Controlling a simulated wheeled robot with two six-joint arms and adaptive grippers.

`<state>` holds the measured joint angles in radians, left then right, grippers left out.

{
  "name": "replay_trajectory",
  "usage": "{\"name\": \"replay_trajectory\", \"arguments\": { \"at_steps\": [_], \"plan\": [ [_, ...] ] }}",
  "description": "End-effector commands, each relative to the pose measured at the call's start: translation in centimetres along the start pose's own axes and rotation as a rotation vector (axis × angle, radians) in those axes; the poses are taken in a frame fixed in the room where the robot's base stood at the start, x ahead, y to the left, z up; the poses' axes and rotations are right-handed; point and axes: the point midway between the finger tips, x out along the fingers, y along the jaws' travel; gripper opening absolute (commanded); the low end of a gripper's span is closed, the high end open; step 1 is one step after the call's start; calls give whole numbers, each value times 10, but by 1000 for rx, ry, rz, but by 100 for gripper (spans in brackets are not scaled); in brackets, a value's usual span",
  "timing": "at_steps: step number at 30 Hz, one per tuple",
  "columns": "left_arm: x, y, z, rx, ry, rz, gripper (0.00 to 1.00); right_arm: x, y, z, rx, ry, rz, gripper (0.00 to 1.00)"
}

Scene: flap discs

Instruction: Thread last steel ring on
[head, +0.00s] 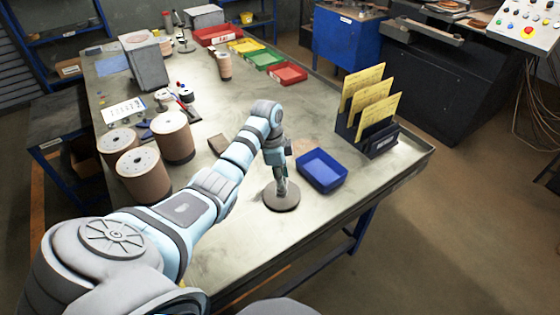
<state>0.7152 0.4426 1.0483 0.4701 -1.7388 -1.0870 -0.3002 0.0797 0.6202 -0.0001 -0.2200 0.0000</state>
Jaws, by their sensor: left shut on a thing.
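My left arm reaches across the table, and its left gripper (282,184) points down over a round dark base (284,203) on the bench. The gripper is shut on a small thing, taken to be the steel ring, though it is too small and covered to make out. The fingertips are just above the middle of the base and hide any post there. I cannot tell whether the ring is around a post or only above it. A blue open bin (322,170) stands just right of the base; its inside looks empty. My right gripper is not in view.
A dark rack with yellow cards (368,95) stands right of the bin. Several large brown spools (143,174) stand on the left. A brown block (218,144) lies behind my arm. Red (288,73) and green trays sit farther back. The bench front right is clear.

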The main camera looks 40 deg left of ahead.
Motion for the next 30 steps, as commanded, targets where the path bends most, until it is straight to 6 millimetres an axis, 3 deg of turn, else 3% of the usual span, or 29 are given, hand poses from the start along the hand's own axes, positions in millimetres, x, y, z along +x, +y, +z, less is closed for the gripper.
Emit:
{"name": "replay_trajectory", "arguments": {
  "at_steps": [2,3,6,17,25,30],
  "plan": [
    [7,0,1,0,0,1,13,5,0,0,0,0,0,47],
    [5,0,1,0,0,1,30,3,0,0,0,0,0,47],
    [5,0,1,0,0,1,46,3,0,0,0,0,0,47],
    [-2,-1,0,1,1,-2,47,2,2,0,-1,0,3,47],
    [-57,-1,0,2,2,-3,47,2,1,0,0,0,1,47],
    [-71,0,1,0,0,0,47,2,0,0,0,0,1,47]
  ]
}}
